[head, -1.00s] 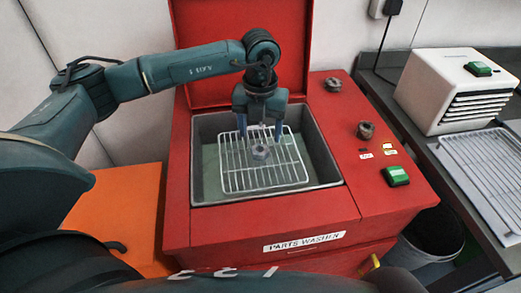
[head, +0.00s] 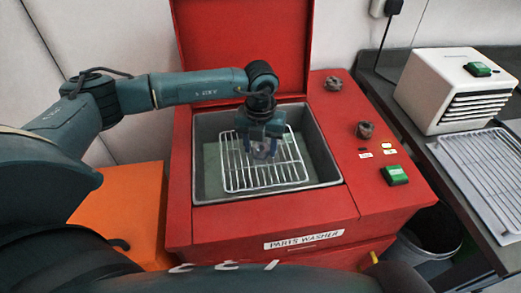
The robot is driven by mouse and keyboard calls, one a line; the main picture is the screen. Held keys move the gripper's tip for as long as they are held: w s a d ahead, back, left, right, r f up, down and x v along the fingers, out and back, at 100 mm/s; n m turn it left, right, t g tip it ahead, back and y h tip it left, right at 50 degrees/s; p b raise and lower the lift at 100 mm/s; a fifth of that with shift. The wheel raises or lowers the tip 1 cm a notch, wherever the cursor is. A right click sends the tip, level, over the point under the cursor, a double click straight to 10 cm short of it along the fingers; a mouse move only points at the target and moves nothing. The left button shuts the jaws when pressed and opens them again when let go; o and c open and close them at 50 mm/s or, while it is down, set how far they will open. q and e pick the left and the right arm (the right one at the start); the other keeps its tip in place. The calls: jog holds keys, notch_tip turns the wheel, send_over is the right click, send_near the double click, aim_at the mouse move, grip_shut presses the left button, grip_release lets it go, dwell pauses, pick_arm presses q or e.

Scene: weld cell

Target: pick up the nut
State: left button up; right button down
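The grey metal nut (head: 262,150) lies on the wire rack (head: 235,186) inside the basin of the red parts washer. It is partly hidden by my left gripper (head: 262,153), which points straight down over it. The blue fingers stand apart on either side of the nut, low near the rack. I see no clear sign that they press on it. My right gripper is out of view.
The basin's grey walls (head: 203,165) surround the rack, and the red lid (head: 243,45) stands raised behind. Dark knobs (head: 366,130) and a green button (head: 394,175) are on the right deck. A white vented unit (head: 440,85) stands on the bench at right.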

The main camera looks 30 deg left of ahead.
aim_at(261, 148)
pick_arm(q)
jog(key=c, duration=0.9)
notch_tip(261, 148, up, 10)
jog(key=b, duration=0.1)
